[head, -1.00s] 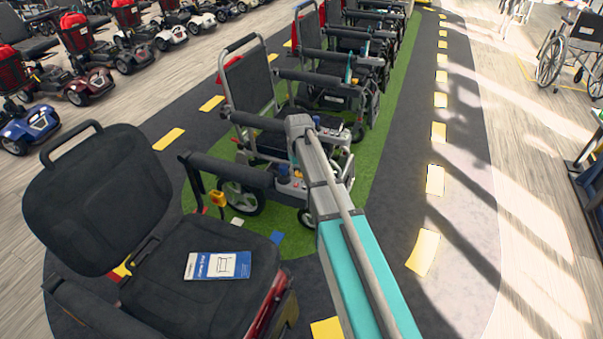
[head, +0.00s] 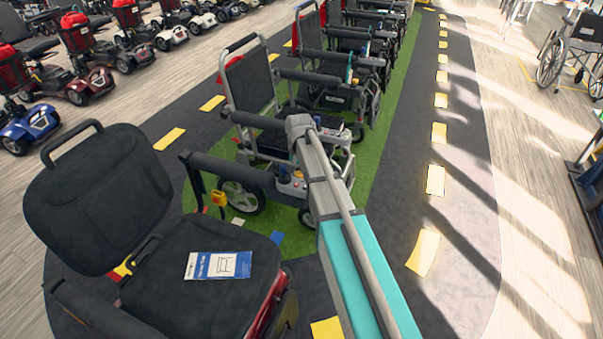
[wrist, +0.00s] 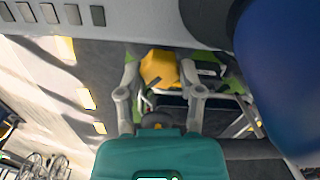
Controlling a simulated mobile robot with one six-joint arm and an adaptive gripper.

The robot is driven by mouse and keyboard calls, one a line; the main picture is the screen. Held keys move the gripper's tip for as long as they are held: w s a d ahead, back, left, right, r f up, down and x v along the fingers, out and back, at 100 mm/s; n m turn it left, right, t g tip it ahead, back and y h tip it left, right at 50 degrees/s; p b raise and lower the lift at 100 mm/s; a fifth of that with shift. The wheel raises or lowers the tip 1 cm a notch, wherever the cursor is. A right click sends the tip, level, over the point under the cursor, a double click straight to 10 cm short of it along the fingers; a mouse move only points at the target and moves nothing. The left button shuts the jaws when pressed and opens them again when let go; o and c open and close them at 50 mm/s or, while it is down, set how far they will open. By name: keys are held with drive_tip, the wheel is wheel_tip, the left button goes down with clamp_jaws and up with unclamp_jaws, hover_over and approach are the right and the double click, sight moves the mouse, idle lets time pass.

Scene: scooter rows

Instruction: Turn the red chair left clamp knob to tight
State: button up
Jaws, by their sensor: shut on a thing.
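The red chair (head: 200,308), with black seat and back and a red base edge, stands at the lower left in the head view. Its armrest on the picture's right (head: 225,170) ends in a small grey control box (head: 290,184), partly behind my arm. In the wrist view, my gripper (wrist: 160,78) has its two grey fingers on either side of a yellow knob (wrist: 157,68) and is shut on it. The knob's pointer or marks cannot be made out.
A blue-and-white leaflet (head: 219,265) lies on the seat. A grey-framed chair (head: 250,85) stands close behind, heading a row on a green strip. A large blurred blue shape (wrist: 285,75) is close at the wrist view's right. Dark floor at the right is clear.

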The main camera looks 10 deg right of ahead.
drive_tip(key=shift+w, duration=0.15)
drive_tip(key=o, duration=0.9)
drive_tip(key=shift+d, duration=0.1)
drive_tip(key=shift+c, duration=0.2)
drive_tip(key=shift+r, duration=0.15)
